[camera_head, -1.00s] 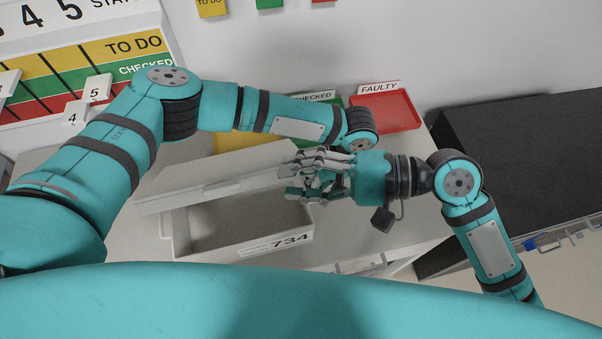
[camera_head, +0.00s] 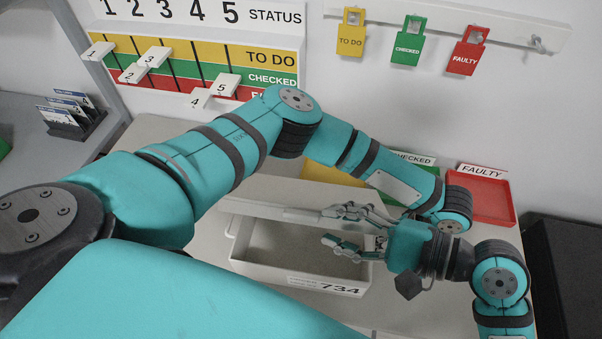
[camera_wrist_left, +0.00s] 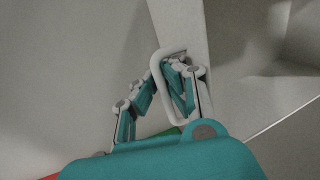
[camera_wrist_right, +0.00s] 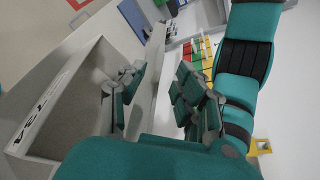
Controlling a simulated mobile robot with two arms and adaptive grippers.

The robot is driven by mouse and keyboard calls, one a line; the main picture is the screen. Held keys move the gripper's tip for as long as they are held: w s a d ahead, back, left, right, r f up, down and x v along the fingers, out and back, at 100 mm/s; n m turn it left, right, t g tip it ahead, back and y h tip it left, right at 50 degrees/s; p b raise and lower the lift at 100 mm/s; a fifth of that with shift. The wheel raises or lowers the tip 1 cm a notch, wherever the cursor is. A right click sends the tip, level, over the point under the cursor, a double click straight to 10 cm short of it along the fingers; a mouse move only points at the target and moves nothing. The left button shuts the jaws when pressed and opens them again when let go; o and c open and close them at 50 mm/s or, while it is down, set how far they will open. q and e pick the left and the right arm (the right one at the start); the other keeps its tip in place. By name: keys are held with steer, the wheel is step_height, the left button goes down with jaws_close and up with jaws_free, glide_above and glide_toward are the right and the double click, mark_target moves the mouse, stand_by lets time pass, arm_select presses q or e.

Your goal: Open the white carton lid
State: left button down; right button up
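The white carton (camera_head: 300,274) marked 734 stands on the table, and its interior shows. Its pale lid (camera_head: 268,212) is raised and tilted along the back. My right gripper (camera_head: 347,228) is open at the right end of the carton, fingers spread. In the right wrist view the lid's edge (camera_wrist_right: 150,85) passes between these fingers without clear contact. My left gripper (camera_wrist_left: 162,92) is at a white loop handle (camera_wrist_left: 157,80); some fingers are inside the loop, others outside, and it appears shut on the bar. In the head view the left hand is hidden behind the lid and arms.
A red FAULTY tray (camera_head: 482,197) and a yellow tray (camera_head: 325,174) lie behind my arms, with a mostly hidden CHECKED tray between them. A status board (camera_head: 200,50) and hanging tags (camera_head: 408,42) are on the wall. A dark block (camera_head: 570,285) stands right of the table.

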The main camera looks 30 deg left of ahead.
mark_target(309, 219)
steer(key=x, duration=0.7)
steer(key=shift+a+f, duration=0.1)
steer(key=shift+a, duration=0.15)
jaws_close()
